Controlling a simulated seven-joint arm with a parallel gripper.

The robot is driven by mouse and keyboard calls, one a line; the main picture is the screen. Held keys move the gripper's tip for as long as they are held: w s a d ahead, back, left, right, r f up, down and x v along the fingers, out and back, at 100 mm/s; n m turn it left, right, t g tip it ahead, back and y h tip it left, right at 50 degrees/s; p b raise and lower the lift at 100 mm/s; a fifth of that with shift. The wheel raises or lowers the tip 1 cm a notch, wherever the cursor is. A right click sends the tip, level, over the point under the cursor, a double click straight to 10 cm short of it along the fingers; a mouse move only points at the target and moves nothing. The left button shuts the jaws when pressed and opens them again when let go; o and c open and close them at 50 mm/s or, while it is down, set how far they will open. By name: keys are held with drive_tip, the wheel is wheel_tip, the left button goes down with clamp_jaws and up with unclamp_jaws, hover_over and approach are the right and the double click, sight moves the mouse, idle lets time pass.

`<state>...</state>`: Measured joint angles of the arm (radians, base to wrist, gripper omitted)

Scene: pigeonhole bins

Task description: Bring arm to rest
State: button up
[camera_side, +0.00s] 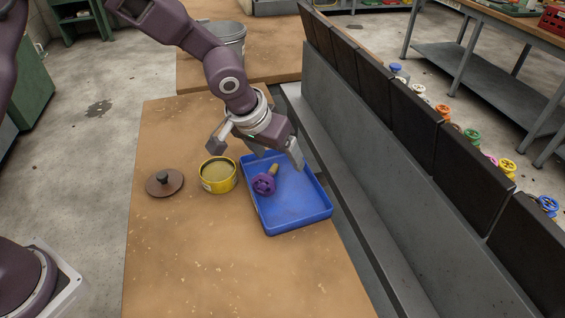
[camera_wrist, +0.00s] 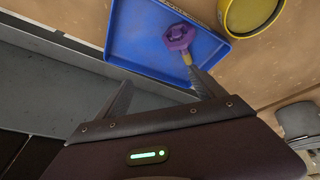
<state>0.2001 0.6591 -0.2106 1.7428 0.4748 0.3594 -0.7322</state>
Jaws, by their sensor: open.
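My gripper (camera_side: 258,158) is open and above the back part of the blue tray (camera_side: 300,208). A purple knob-like piece (camera_side: 264,184) with a short yellowish stem lies inside the tray. In the wrist view, my gripper's fingers (camera_wrist: 165,95) are spread apart, with the purple piece (camera_wrist: 180,37) beyond them in the tray (camera_wrist: 135,42). One fingertip overlaps the piece's stem in that view. I cannot tell whether they touch. Nothing shows held between the fingers.
A yellow tin (camera_side: 218,186) and a round brown lid (camera_side: 164,183) with a dark knob stand left of the tray. A grey bin wall with dark panels (camera_side: 475,165) runs along the right, with coloured valve-like pieces (camera_side: 472,135) behind. A grey bucket (camera_side: 226,36) stands behind. The front tabletop is clear.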

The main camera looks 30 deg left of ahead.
drive_tip(key=shift+s+r, duration=0.15)
drive_tip(key=shift+r, duration=0.2)
drive_tip(key=s+a+r+y, duration=0.2)
drive_tip(key=s+a+r, duration=0.8)
drive_tip(key=r, duration=0.4)
drive_tip(key=s+a+r, duration=0.1)
drive_tip(key=s+a, duration=0.1)
drive_tip(key=s, duration=0.8)
drive_tip(key=s+a+r+t, duration=0.1)
drive_tip(key=s+a, duration=0.2)
drive_tip(key=s, duration=0.7)
drive_tip(key=shift+s+r+h, duration=0.15)
drive_tip(key=shift+r+h, duration=0.1)
drive_tip(key=shift+h, duration=0.15)
